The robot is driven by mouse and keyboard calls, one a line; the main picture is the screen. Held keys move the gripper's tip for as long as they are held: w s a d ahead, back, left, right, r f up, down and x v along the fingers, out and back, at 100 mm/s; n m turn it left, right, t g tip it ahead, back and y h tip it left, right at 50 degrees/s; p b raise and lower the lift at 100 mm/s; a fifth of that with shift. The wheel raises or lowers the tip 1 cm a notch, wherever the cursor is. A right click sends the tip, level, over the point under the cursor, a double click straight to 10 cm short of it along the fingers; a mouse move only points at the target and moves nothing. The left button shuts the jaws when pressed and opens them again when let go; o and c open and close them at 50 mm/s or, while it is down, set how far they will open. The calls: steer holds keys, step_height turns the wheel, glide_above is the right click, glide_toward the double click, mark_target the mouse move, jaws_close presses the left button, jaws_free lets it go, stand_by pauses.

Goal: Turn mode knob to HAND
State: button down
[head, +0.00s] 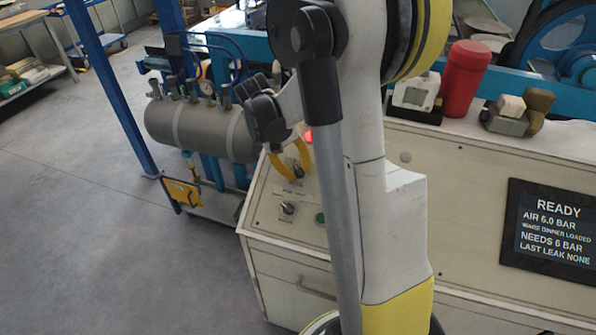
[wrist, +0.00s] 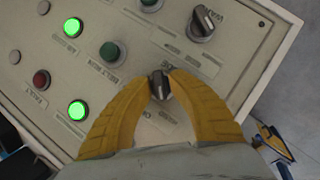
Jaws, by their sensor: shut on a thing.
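My gripper (head: 289,166) is over the sloped cream control panel (head: 262,205), with its two curved yellow fingers pointing down. In the wrist view my gripper (wrist: 160,82) has its fingertips closed on a small dark rotary knob (wrist: 159,86). The knob's pale pointer mark shows between the tips. A second, larger black knob (wrist: 202,23) with a white pointer line stands free at the upper right; in the head view this knob (head: 288,208) is nearer the front.
Two lit green buttons (wrist: 73,27) (wrist: 77,110), a dark green button (wrist: 110,52) and a red button (wrist: 41,79) are on the panel. A dark display (head: 550,236) reads READY, AIR 6.0 BAR. A red canister (head: 465,82) stands behind.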

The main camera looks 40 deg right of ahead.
stand_by(0.4)
steer(key=c, duration=1.5)
jaws_free()
steer(key=shift+o, duration=0.2)
steer(key=v, duration=1.2)
